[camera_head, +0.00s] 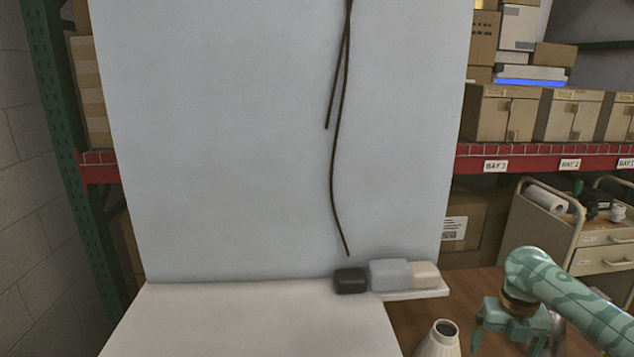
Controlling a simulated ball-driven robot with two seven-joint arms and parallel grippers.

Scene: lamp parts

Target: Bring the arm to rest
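My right arm, teal and patterned, comes in from the lower right. Its gripper (509,343) points down over the brown wooden table, with its two fingers apart and nothing seen between them. A ribbed off-white cone-shaped part (437,346) with a dark round opening stands on the table just left of the gripper, apart from it. A grey metallic part (556,331) shows partly behind my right arm; most of it is hidden. My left gripper is not in view.
A black block (350,281), a grey block (389,275) and a cream block (424,275) sit in a row by a white ledge (415,294). Dark cords (333,180) hang before a pale panel (230,140). The white surface (250,320) is bare. A cart (545,230) stands behind right.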

